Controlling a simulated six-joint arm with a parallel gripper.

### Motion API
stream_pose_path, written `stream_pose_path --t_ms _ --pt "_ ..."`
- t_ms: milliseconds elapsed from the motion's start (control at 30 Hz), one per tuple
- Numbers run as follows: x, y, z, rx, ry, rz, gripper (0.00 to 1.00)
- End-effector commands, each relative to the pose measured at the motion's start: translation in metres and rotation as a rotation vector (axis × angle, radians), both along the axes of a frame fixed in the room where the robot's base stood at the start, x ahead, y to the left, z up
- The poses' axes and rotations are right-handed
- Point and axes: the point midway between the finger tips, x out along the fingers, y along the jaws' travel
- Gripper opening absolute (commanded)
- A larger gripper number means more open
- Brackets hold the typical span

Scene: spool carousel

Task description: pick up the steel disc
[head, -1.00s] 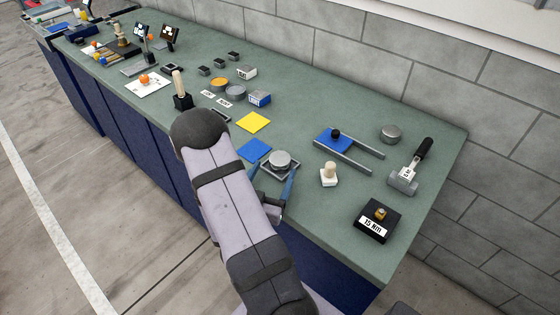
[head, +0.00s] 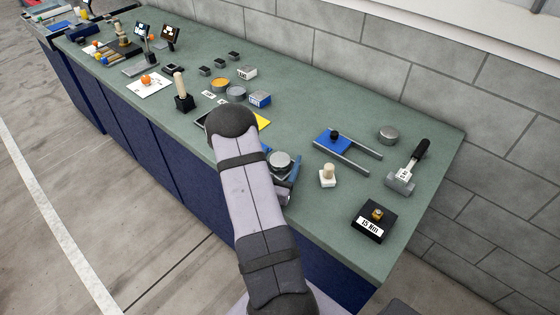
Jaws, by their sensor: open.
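A round steel disc (head: 280,160) lies near the front edge of the bench, just right of my arm. A second round grey metal piece (head: 388,134) stands alone at the back right. I cannot tell from looks alone which is the steel disc. My gripper (head: 283,174) is open, with its blue fingers close around the near disc. My arm hides part of the gripper, and I cannot tell whether the fingers touch the disc.
A wooden-handled tool (head: 181,90) and several small tins stand left. My arm partly covers a yellow square (head: 263,121).

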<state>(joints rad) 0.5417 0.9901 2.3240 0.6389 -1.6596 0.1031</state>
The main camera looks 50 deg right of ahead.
Motion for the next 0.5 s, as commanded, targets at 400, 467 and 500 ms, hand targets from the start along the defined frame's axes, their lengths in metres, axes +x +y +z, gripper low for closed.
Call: stream_pose_path --t_ms 400,467,500 --pt "0.0000 0.0005 -0.0004 0.000 0.000 0.000 0.11" --pt "0.0006 0.0000 0.0020 -0.005 -0.003 0.000 0.05" --pt "0.0006 0.0000 0.0020 -0.005 -0.003 0.000 0.05"
